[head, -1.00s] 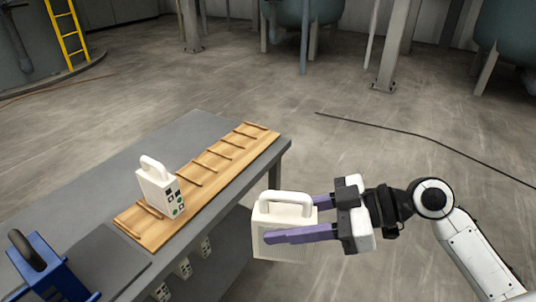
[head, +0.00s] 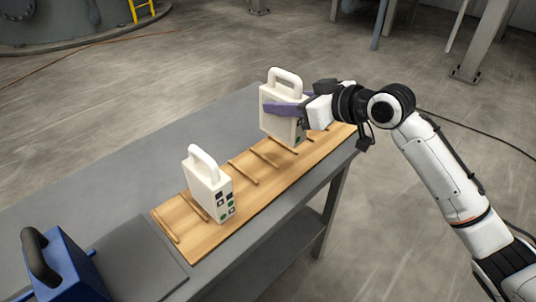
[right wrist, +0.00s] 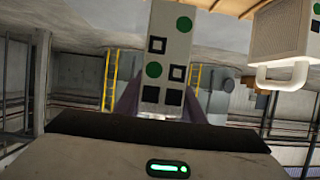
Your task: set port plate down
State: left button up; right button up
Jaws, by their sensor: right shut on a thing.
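My right gripper (head: 283,108) is shut on a white port plate (head: 285,128), with its purple fingers across the plate's sides below the handle. The plate is upright over the far part of the wooden slatted board (head: 216,238) on the table. I cannot tell whether its bottom edge touches the board. In the right wrist view the held plate (right wrist: 168,55) shows its narrow face with green dots and black squares. A second white plate (head: 206,188) stands upright between slats at the near end; it also shows in the right wrist view (right wrist: 285,35). My left gripper is out of view.
The grey table (head: 90,200) carries the board along its right side. A blue block with a black handle (head: 62,268) stands at the near left beside a dark grey mat (head: 135,255). Slats between the two white plates are empty. Open floor lies beyond the table.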

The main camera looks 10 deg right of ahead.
aim_at(279, 131)
jog(key=shift+w+a+r, duration=0.2)
jog(key=shift+w+r, duration=0.05)
jog(key=shift+w, duration=0.5)
jog(key=shift+w+f, duration=0.25)
notch_tip(279, 131, down, 9)
jog(key=shift+s+b, duration=0.1)
jog(key=shift+b, duration=0.2)
jog(key=shift+f, duration=0.1)
jog(key=o, duration=0.9)
jog(key=shift+f, duration=0.2)
jog(key=o, duration=0.4)
jog(key=shift+o, duration=0.2)
jog(key=shift+r, duration=0.1)
